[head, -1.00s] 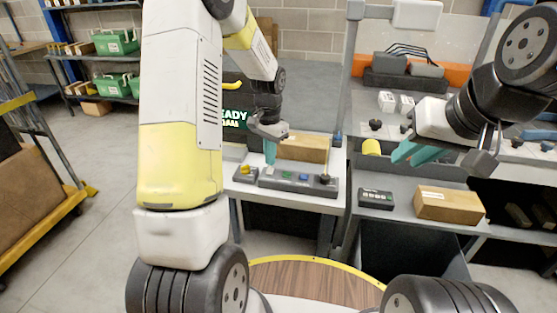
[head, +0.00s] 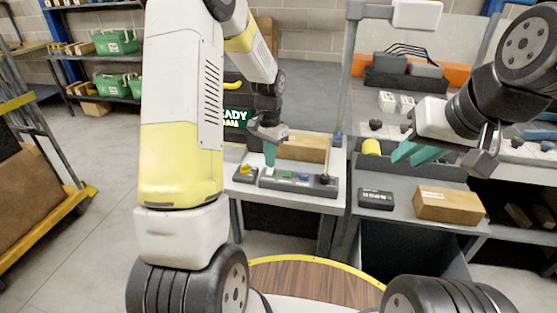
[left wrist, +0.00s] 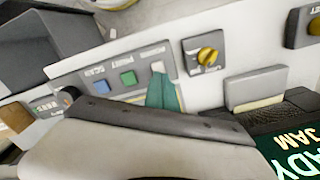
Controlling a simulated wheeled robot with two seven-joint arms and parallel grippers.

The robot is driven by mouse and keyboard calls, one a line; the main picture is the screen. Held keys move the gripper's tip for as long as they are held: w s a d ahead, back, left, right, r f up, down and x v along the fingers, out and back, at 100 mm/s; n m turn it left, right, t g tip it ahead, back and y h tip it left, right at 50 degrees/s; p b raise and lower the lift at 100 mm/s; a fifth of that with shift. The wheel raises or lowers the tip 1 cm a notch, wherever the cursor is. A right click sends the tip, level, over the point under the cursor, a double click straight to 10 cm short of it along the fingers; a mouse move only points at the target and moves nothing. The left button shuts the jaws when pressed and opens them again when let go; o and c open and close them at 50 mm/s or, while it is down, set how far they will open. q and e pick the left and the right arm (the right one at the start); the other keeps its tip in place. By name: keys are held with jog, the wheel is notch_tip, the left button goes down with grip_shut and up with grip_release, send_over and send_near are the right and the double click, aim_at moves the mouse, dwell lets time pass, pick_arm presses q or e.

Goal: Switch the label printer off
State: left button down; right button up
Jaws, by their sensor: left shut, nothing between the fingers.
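The grey control panel (head: 312,184) lies on the white bench top, below the dark screen (head: 235,117) with green and white lettering. In the left wrist view the panel shows a blue button (left wrist: 101,87) by SCAN, a green button (left wrist: 128,77) by PRINT and a pale button (left wrist: 157,67) by POWER. My left gripper (head: 269,155) is shut and empty, pointing down at the panel's left end. In the left wrist view its teal fingertips (left wrist: 161,83) are right at the pale button; I cannot tell whether they touch. My right gripper (head: 405,158) is open and empty, over the right bench.
A small box with a yellow knob (head: 246,170) sits just left of the panel, and a black knob (head: 325,179) stands at its right end. A cardboard box (head: 304,148) lies behind. Another carton (head: 448,205) and a dark device (head: 376,198) are on the right shelf.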

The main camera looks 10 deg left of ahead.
pick_arm(q)
jog(key=shift+f, duration=0.75)
jog(key=shift+r, duration=3.55)
jog(key=s+r+n+t, duration=0.2)
jog(key=s+r+t, duration=0.1)
jog(key=s+r, duration=0.8)
jog(key=s+d+r+n+t+h, duration=0.1)
jog(key=s+r+n, duration=0.1)
jog(key=s, duration=0.4)
jog(key=s+d+r+n+t+h, duration=0.1)
jog(key=s+r+t, duration=0.1)
jog(key=s, duration=0.5)
jog(key=shift+s+r+n, duration=0.15)
jog(key=shift+r+n, duration=0.25)
jog(key=shift+r, duration=0.45)
jog(key=shift+d, duration=0.1)
